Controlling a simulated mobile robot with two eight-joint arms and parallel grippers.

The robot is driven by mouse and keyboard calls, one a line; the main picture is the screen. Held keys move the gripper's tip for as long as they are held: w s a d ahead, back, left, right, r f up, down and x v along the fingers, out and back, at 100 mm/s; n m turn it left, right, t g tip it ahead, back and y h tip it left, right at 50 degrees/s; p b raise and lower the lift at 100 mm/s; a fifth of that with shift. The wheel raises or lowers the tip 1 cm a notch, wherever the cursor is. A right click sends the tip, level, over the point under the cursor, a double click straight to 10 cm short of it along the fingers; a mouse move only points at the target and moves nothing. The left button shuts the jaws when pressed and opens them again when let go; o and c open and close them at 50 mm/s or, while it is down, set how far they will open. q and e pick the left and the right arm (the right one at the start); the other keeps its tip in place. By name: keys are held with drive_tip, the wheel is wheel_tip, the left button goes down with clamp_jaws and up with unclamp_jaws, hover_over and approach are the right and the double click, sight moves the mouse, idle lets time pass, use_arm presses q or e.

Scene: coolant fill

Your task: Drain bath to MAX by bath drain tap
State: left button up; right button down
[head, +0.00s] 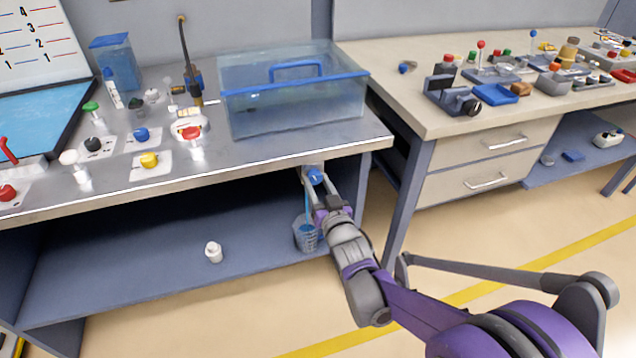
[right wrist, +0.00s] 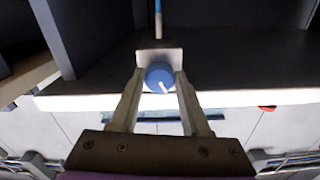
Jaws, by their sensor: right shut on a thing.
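The bath (head: 290,115) is a clear bluish tank with a blue rim and handle, standing on the bench top. Its level marks are too small to read. The bath drain tap has a blue knob (head: 315,176) under the bench's front edge. My right gripper (head: 312,184) is shut on this knob; in the right wrist view, the fingers hold the knob (right wrist: 159,76) from both sides. A thin blue stream (head: 307,203) runs down from the tap into a clear bucket (head: 306,237) on the lower shelf. The stream also shows in the right wrist view. My left gripper is out of view.
Several coloured knobs and valves, such as a yellow one (head: 149,160), stand on the bench left of the bath. A small white object (head: 213,252) is on the lower shelf (head: 130,277). A second table (head: 430,115) with drawers stands at right.

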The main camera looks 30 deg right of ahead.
drive_tip(key=m+p, duration=0.1)
drive_tip(key=m, duration=0.1)
drive_tip(key=shift+r+m, duration=0.1)
drive_tip(key=shift+m, duration=0.2)
drive_tip(key=shift+m+p, duration=0.75)
drive_tip(key=shift+m, duration=0.35)
drive_tip(key=shift+c, duration=1.9)
unclamp_jaws()
drive_tip(key=shift+s, duration=0.1)
drive_tip(key=p+v, duration=0.1)
drive_tip(key=v, duration=0.9)
drive_tip(key=shift+s+a, duration=0.2)
drive_tip(key=shift+s, duration=0.1)
